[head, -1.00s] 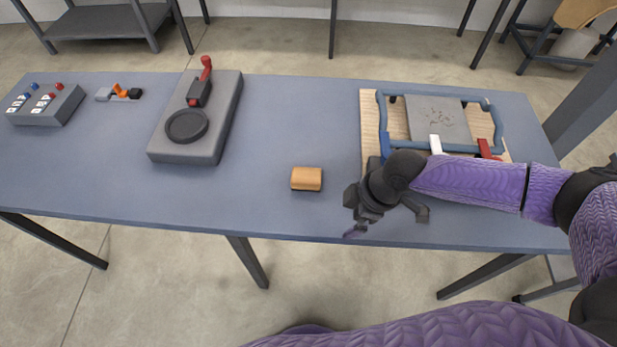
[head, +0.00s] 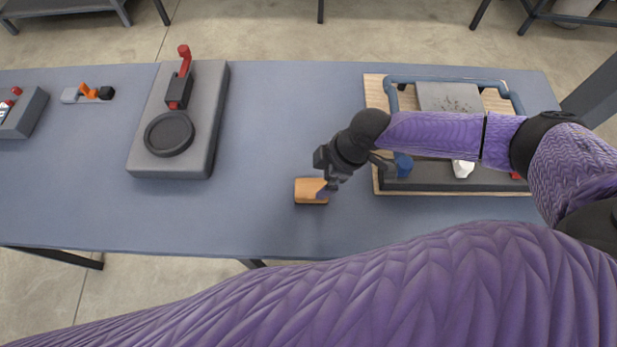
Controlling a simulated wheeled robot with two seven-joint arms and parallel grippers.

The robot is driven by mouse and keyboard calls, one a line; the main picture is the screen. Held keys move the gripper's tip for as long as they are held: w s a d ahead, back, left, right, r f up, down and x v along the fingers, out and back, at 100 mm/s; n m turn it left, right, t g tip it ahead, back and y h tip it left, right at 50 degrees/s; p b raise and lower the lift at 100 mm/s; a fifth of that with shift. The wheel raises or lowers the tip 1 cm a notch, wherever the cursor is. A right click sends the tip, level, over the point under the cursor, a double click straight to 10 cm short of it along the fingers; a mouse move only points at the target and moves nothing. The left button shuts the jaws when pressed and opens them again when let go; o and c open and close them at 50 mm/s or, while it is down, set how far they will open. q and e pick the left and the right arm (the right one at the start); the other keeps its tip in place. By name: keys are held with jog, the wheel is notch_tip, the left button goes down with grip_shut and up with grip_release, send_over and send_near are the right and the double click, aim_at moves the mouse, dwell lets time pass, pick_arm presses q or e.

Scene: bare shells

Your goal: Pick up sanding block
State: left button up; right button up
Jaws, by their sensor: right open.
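The sanding block (head: 308,191) is a small orange-tan block with a dark underside. It lies on the blue-grey table (head: 262,140), towards the front edge, in the middle of the head view. My right gripper (head: 324,186) is open, at the block's right end. The far finger is partly hidden by the gripper body. My left gripper is not in view.
A wooden board with a blue frame (head: 445,80) and a grey plate lies to the right, under my right arm. A grey fixture with a red lever (head: 185,60) stands to the left. A small orange-handled clamp (head: 88,92) and a button box (head: 22,115) are further left.

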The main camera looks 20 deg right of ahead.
aim_at(313, 188)
jog(key=b+x, duration=0.1)
jog(key=x, duration=0.2)
jog(key=b+x, duration=0.1)
jog(key=x, duration=0.3)
jog(key=shift+s+d+f, duration=0.15)
jog(key=shift+d, duration=0.05)
jog(key=shift+c, duration=0.5)
jog(key=c, duration=1.1)
notch_tip(313, 188, up, 9)
jog(key=p, duration=0.3)
jog(key=shift+r, duration=0.25)
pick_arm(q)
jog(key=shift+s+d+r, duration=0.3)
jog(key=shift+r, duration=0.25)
pick_arm(e)
jog(key=shift+r, duration=0.35)
